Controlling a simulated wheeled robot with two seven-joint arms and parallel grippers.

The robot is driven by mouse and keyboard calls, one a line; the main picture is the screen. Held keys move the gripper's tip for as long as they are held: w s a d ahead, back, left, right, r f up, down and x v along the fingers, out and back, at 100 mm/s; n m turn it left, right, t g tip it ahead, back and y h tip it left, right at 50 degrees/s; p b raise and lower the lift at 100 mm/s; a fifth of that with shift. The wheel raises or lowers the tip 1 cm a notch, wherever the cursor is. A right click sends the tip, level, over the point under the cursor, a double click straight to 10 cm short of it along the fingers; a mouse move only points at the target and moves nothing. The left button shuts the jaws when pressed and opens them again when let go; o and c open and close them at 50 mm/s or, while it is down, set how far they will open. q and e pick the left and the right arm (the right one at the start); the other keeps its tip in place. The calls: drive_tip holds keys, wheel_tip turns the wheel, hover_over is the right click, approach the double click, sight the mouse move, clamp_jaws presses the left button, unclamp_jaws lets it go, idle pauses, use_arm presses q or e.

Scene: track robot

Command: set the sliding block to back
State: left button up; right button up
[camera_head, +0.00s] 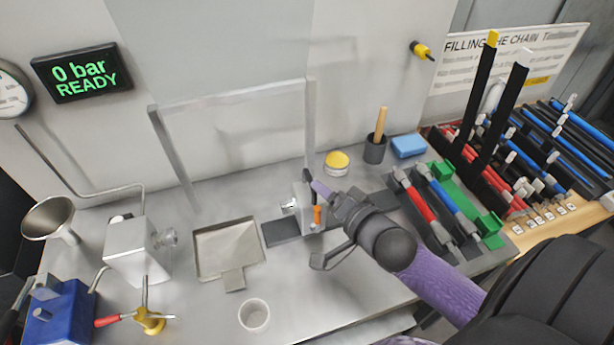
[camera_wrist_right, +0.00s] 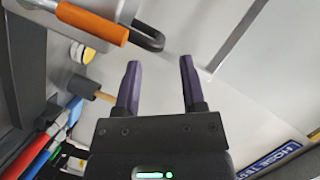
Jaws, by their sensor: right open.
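The sliding block (camera_head: 302,212) is a small silver metal block on a dark rail (camera_head: 280,232) in the middle of the bench. An orange handle (camera_head: 317,215) stands on its right side. In the right wrist view the orange handle (camera_wrist_right: 92,22) shows large at the top left, with a dark loop (camera_wrist_right: 150,38) beside it. My right gripper (camera_head: 318,188) is just above and right of the block. In the wrist view its two purple fingers (camera_wrist_right: 160,88) are apart with nothing between them. Whether a finger touches the block is unclear. My left gripper is not in view.
A metal frame (camera_head: 312,130) stands behind the block. A square tray (camera_head: 205,275) lies to its left and a white cup (camera_head: 254,328) in front.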

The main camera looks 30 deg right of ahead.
sight(311, 179)
drive_tip(key=x, duration=0.5)
drive_tip(key=shift+w+f+b, duration=0.1)
drive_tip(key=shift+w+b, duration=0.05)
drive_tip(key=shift+b, duration=0.25)
clamp_jaws()
idle(0.5)
idle(0.5)
